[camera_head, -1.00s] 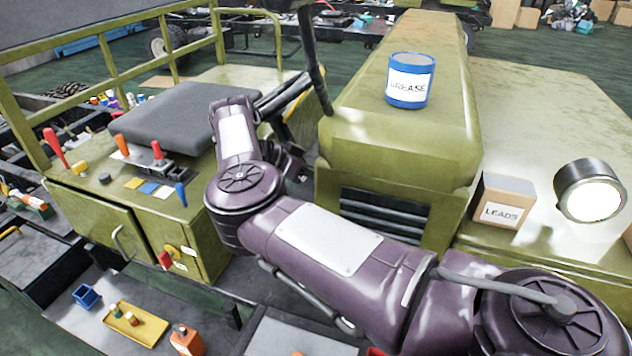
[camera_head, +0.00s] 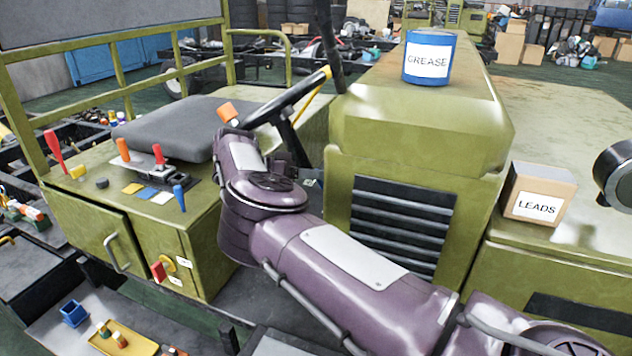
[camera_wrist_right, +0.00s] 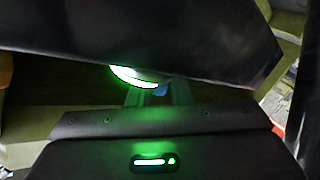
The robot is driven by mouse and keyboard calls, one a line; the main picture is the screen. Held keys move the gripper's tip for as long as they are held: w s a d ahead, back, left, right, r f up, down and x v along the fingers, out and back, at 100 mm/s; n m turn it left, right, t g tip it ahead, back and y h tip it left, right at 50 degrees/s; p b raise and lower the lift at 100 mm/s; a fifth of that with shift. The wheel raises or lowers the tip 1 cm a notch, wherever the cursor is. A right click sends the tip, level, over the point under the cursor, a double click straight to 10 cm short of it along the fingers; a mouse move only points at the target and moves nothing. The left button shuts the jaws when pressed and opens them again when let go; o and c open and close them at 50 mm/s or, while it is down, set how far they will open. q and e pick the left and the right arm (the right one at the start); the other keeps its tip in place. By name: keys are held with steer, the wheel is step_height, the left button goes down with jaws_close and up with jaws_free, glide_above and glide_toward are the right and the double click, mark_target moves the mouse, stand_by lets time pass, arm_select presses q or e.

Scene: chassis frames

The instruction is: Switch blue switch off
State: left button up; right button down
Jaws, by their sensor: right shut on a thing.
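A blue lever switch (camera_head: 179,198) stands on the front right corner of the green control box, near my right arm, with clear space between them in the head view. In the head view my right gripper cannot be made out beyond the purple arm. I cannot tell whether this is the blue switch. A dark shape covers the upper part of that view. My left gripper is not in view.
Red, orange and other coloured levers stand on the control box (camera_head: 125,228) beside the grey seat (camera_head: 175,128). An orange piece (camera_head: 228,112) shows by my arm's far end. The steering wheel (camera_head: 290,100) is close behind. A grease can (camera_head: 428,57) and a leads box (camera_head: 538,193) stand right.

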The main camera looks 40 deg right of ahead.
steer(key=shift+d+r, duration=0.15)
stand_by(0.3)
steer(key=c, duration=1.6)
jaws_free()
steer(key=shift+o, duration=1.2)
steer(key=shift+d, duration=0.15)
steer(key=b+v, duration=0.1)
steer(key=v, duration=0.1)
steer(key=b+v, duration=0.1)
steer(key=v, duration=0.1)
steer(key=b+v, duration=0.2)
steer(key=shift+w+a+f, duration=0.25)
steer(key=shift+f, duration=0.1)
steer(key=shift+w+a+r, duration=0.25)
steer(key=shift+a+r, duration=0.05)
steer(key=shift+a, duration=0.2)
